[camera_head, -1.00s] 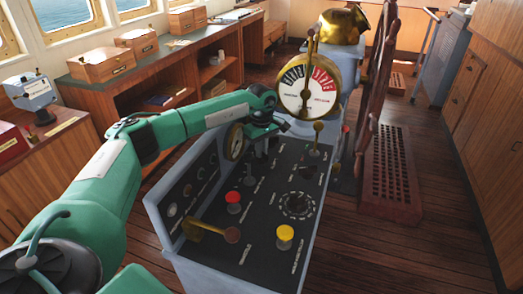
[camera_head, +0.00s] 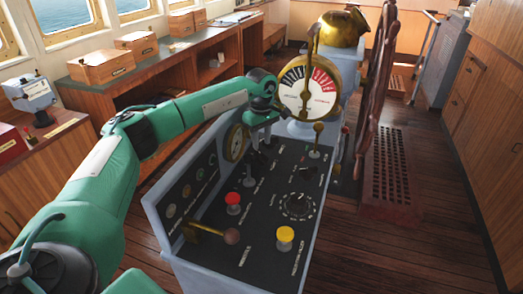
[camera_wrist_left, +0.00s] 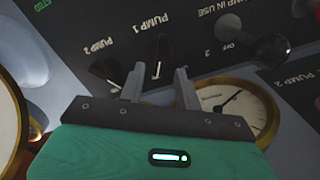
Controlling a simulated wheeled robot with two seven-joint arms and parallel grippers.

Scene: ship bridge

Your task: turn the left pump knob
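The left wrist view shows two small dark pump knobs on the black panel, with upside-down labels. The Pump 1 knob (camera_wrist_left: 159,58) appears in the gap just beyond my left fingertips. The Pump 2 knob (camera_wrist_left: 106,73) is to its left in that view, beside one finger. Read upright, Pump 1 is the left one. My left gripper (camera_wrist_left: 160,78) is open, with nothing between its fingers. Whether it touches the panel I cannot tell. In the head view my left gripper (camera_head: 261,143) points down at the console's far left part and hides the pump knobs. My right gripper is out of view.
A gauge (camera_head: 235,142) sits beside the gripper. The large telegraph dial (camera_head: 309,92) stands close behind it.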

